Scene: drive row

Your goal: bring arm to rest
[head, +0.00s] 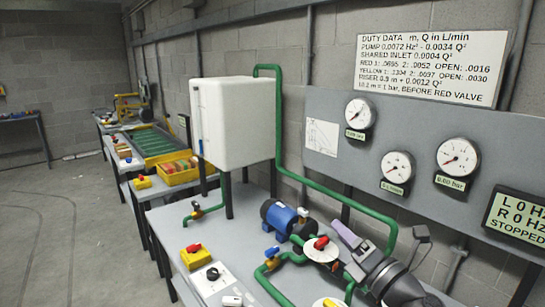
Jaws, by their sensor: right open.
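My right gripper (338,250) is at the lower right, its dark wrist coming in from the bottom right corner. Its jaws are open, with a grey-purple finger on the upper side. The fingertips are close to a red valve handle (321,242) on a white round plate (319,252). I cannot tell whether they touch it. Nothing shows held between the jaws. My left gripper is not in view.
Green pipes (335,193), a blue pump (280,216) and a white tank (235,122) stand around the bench (165,222). A gauge panel (325,108) and a display reading STOPPED (516,217) are at the right. Open floor (60,230) lies left.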

